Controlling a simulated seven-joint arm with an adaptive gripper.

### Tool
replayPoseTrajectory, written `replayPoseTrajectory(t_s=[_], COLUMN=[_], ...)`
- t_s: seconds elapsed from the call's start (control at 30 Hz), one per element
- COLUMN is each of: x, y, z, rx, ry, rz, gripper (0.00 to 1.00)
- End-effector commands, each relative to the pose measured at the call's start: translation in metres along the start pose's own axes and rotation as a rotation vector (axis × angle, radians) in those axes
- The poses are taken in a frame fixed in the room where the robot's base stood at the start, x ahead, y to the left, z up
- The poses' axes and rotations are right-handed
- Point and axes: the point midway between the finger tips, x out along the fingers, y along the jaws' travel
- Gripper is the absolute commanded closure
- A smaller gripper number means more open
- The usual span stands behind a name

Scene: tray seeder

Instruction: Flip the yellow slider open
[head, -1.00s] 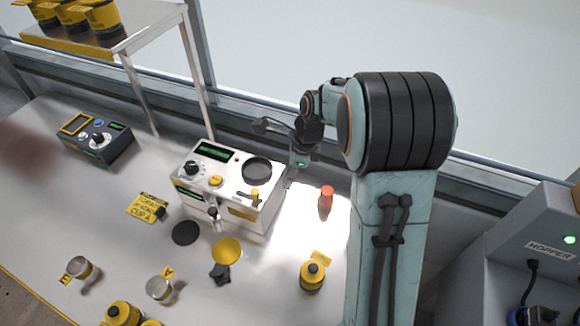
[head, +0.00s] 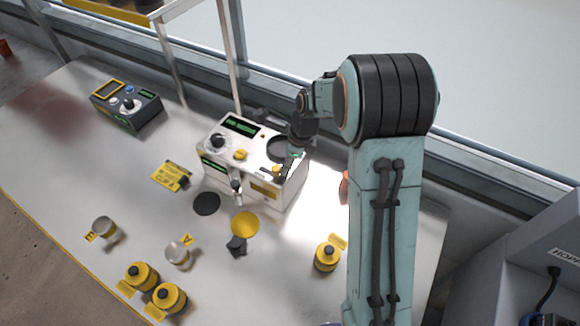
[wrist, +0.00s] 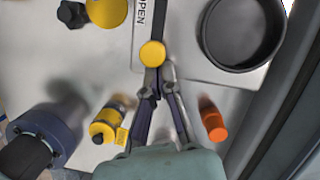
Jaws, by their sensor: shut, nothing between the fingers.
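The yellow slider knob (head: 276,169) sits on the top right of the white seeder machine (head: 225,165). In the wrist view the yellow knob (wrist: 152,54) is at the end of a dark slot, beside the letters "OPEN". My gripper (head: 287,173) is low over the machine's right side, close to the knob. In the wrist view my gripper (wrist: 158,70) has its fingertips together, right at the knob's near edge. Whether they touch it is hard to tell. Nothing is held.
A round black bowl (wrist: 243,30) lies right of the slot. An orange bottle (wrist: 213,120) and a yellow bottle (wrist: 108,122) stand near the machine. A grey control box (head: 127,108) is at the far left. The table's left part has free room.

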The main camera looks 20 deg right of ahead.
Motion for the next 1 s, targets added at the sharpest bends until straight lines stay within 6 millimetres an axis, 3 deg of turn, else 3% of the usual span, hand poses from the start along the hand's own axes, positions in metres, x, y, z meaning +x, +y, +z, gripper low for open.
replayPoseTrajectory(t_s=[0.2,0.57,0.77,0.9,1.0], x=[0.007,0.007,0.003,-0.003,-0.031], y=[-0.012,-0.012,-0.013,-0.013,-0.014], z=[0.029,0.033,0.017,-0.013,-0.010], rx=[-0.003,-0.007,-0.001,0.009,0.004], ry=[-0.003,-0.007,-0.005,0.001,-0.001], rz=[0.000,-0.001,-0.002,-0.002,-0.008], gripper=[1.00,1.00,1.00,1.00,1.00])
